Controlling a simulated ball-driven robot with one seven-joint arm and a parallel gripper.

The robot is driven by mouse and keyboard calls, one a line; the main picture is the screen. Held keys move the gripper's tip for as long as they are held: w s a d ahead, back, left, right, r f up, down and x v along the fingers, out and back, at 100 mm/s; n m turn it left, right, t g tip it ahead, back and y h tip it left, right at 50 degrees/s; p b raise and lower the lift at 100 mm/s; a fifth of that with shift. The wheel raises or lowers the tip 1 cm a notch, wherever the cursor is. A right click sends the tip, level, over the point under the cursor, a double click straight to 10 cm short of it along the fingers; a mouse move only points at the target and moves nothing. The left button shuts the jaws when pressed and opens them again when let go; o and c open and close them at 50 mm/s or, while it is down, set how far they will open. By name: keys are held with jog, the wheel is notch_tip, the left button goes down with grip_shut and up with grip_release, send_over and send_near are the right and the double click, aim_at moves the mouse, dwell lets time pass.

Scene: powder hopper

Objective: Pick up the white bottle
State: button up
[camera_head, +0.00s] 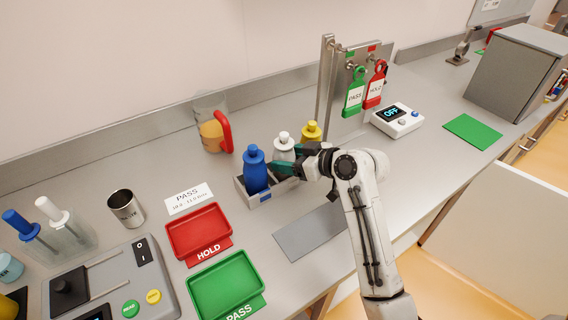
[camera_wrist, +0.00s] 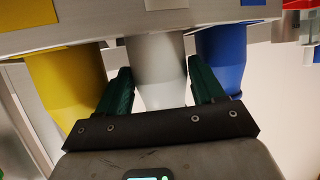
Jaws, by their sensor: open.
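The white bottle (camera_head: 283,147) stands in a grey rack (camera_head: 246,194), between a blue bottle (camera_head: 254,170) and a yellow bottle (camera_head: 311,132). In the wrist view the white bottle (camera_wrist: 157,72) is between the two green fingers of my gripper (camera_wrist: 160,88), one finger on each side. The fingers are apart; I cannot tell whether either touches the bottle. In the head view my gripper (camera_head: 290,165) is at the rack, and its fingers and wrist hide the lower part of the white bottle.
The blue bottle (camera_wrist: 220,58) and yellow bottle (camera_wrist: 66,85) are close outside the fingers. A red tray (camera_head: 199,231) and green tray (camera_head: 226,285) lie left of the rack. A post with hanging tags (camera_head: 355,92) stands behind. A grey plate (camera_head: 310,231) lies in front.

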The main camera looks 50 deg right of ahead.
jog(key=shift+c, duration=0.5)
jog(key=c, duration=0.8)
jog(key=shift+r, duration=0.2)
jog(key=shift+r, duration=4.7)
jog(key=shift+r+p, duration=2.05)
jog(key=shift+r, duration=0.65)
